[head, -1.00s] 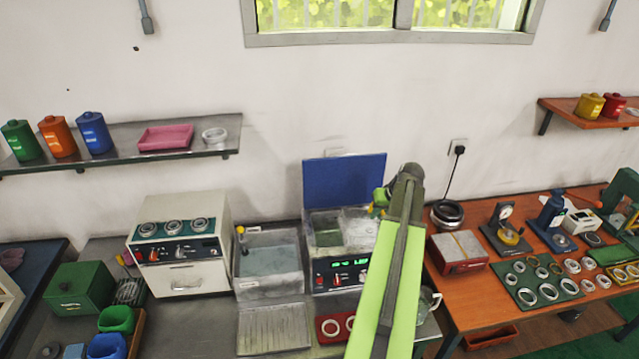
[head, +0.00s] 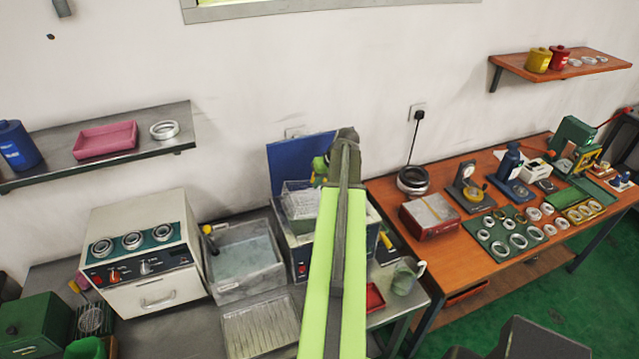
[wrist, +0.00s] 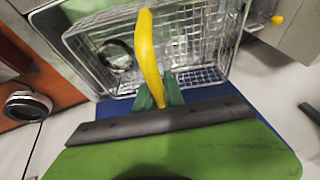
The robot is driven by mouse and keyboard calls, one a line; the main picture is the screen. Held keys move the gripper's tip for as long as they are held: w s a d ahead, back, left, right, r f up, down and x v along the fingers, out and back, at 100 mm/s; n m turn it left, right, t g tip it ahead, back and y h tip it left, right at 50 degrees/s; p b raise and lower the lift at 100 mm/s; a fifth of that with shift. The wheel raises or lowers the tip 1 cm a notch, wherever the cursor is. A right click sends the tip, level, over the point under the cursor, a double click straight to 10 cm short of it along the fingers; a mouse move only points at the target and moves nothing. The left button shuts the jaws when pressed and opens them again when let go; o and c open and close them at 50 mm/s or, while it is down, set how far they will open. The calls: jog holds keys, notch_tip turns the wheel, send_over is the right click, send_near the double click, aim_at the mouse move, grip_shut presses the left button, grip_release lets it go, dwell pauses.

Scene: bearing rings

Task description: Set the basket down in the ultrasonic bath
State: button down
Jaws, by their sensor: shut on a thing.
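The wire basket (head: 300,203) has a yellow handle (wrist: 150,50), and the wrist view shows its mesh (wrist: 190,45). My gripper (wrist: 158,97) is shut on the handle, with its green fingers on either side. A dark-edged ring (wrist: 119,55) lies inside the basket. In the head view my gripper (head: 322,170) is partly hidden behind my arm. The ultrasonic bath (head: 300,262) stands below, its blue lid (head: 288,160) raised at the back. The basket appears over the bath's opening; whether it touches the rim or floor cannot be told. My arm hides much of the bath's right side.
A basin of water (head: 245,262) stands left of the bath, with a ribbed drainboard (head: 260,328) in front. A white oven-like unit (head: 145,262) is farther left. A jug (head: 406,276) and red tray (head: 374,297) are to the right. The orange bench (head: 450,235) holds rings and tools.

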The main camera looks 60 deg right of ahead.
jog(key=f+b, duration=1.5)
jog(key=shift+s+a+f, duration=0.15)
jog(key=shift+s+f, duration=0.1)
jog(key=shift+f, duration=0.1)
jog(key=shift+s+a, duration=0.1)
jog(key=shift+a, duration=0.05)
jog(key=c, duration=1.3)
grip_release()
jog(key=shift+c, duration=0.2)
